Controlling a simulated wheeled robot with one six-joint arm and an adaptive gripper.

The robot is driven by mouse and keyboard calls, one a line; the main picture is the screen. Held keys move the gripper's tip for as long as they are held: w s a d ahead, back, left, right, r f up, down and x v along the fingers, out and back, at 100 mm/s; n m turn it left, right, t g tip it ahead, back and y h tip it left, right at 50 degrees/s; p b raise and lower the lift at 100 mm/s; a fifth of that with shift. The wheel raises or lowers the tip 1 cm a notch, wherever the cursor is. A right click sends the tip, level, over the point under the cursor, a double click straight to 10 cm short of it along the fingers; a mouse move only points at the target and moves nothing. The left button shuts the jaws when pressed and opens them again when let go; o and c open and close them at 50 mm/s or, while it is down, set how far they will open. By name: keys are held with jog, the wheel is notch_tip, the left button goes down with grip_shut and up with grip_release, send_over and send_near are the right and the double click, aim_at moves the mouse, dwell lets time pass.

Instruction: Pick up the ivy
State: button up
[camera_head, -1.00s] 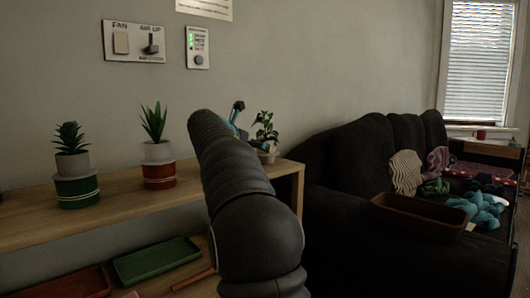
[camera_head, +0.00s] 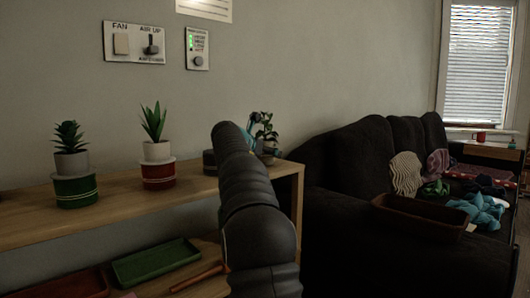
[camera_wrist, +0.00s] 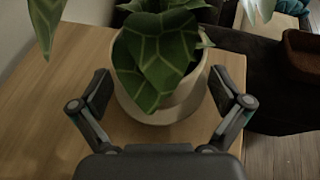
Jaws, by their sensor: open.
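The leafy plant that appears to be the ivy (camera_wrist: 157,55) has large green leaves with pale veins. It grows in a white pot (camera_wrist: 196,88) on a wooden shelf top. In the head view the same plant (camera_head: 266,127) stands near the shelf's right end, partly behind my arm. My gripper (camera_wrist: 161,88) is open, with one finger on each side of the pot. Gaps show between the fingers and the pot.
A red-banded potted succulent (camera_head: 157,150) and a green-banded one (camera_head: 74,165) stand left on the shelf (camera_head: 115,204). A dark pot (camera_head: 209,162) sits just left of my arm. A green tray (camera_head: 157,262) lies below. A dark sofa (camera_head: 345,165) with a brown bin (camera_head: 420,218) is right.

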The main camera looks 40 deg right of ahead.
jog(key=c, duration=0.6)
jog(key=shift+o, duration=0.2)
jog(key=shift+r, duration=0.1)
jog(key=shift+r+p, duration=0.4)
jog(key=shift+r, duration=0.05)
notch_tip(320, 180, up, 3)
jog(key=shift+r+p, duration=0.1)
jog(key=shift+p, duration=0.85)
jog(key=s+d+r+p, duration=0.1)
jog(key=s+d+r, duration=0.2)
jog(key=s+r, duration=0.3)
jog(key=s, duration=0.5)
jog(key=shift+s+r+p, duration=0.15)
jog(key=shift+r+p, duration=0.15)
jog(key=shift+r, duration=0.1)
